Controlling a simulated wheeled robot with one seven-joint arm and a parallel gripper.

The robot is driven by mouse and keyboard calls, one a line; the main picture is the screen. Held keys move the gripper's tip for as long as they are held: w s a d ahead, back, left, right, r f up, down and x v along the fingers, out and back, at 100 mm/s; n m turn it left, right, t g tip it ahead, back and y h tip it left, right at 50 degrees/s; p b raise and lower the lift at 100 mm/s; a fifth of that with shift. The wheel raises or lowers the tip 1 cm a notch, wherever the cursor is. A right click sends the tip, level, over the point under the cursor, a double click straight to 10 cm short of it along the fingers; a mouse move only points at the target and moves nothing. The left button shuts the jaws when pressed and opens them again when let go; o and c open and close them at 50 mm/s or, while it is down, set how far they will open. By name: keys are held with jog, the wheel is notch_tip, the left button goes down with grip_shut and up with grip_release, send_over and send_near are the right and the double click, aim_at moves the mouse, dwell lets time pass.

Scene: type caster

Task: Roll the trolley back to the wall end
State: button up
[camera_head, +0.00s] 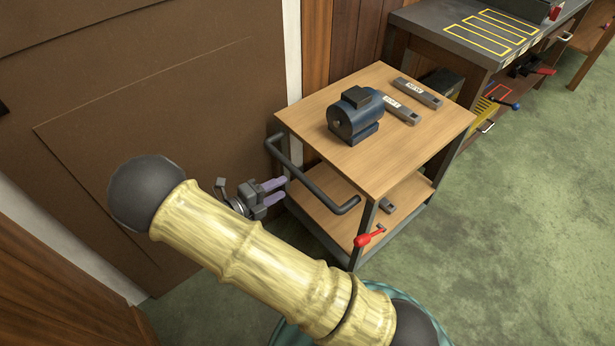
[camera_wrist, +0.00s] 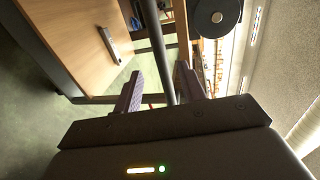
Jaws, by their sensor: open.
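The trolley (camera_head: 420,150) has a wooden top, a lower wooden shelf (camera_head: 400,188) and a dark metal frame. It stands beside the brown panelled wall, near the workbench. Its dark push handle (camera_head: 312,187) sticks out on the side towards my arm. My gripper (camera_head: 284,188) is open at this handle, left of the trolley. In the wrist view, the handle bar (camera_wrist: 158,45) runs between the two open fingers (camera_wrist: 159,72), with a gap visible beside it. A red lever (camera_head: 369,238) sits low on the trolley's near corner post.
A blue motor (camera_head: 355,117) and two labelled grey bars (camera_head: 402,109) (camera_head: 417,93) rest on the trolley top. Another grey piece (camera_head: 387,205) lies on the lower shelf. A grey workbench (camera_head: 447,22) stands beyond. Green floor (camera_head: 530,215) is clear at the right.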

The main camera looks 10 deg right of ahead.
aim_at(299, 179)
jog(key=b+x, duration=0.3)
jog(key=x, duration=0.8)
jog(key=shift+a, duration=0.2)
jog(key=shift+c, duration=0.4)
jog(key=shift+d, duration=0.1)
grip_shut()
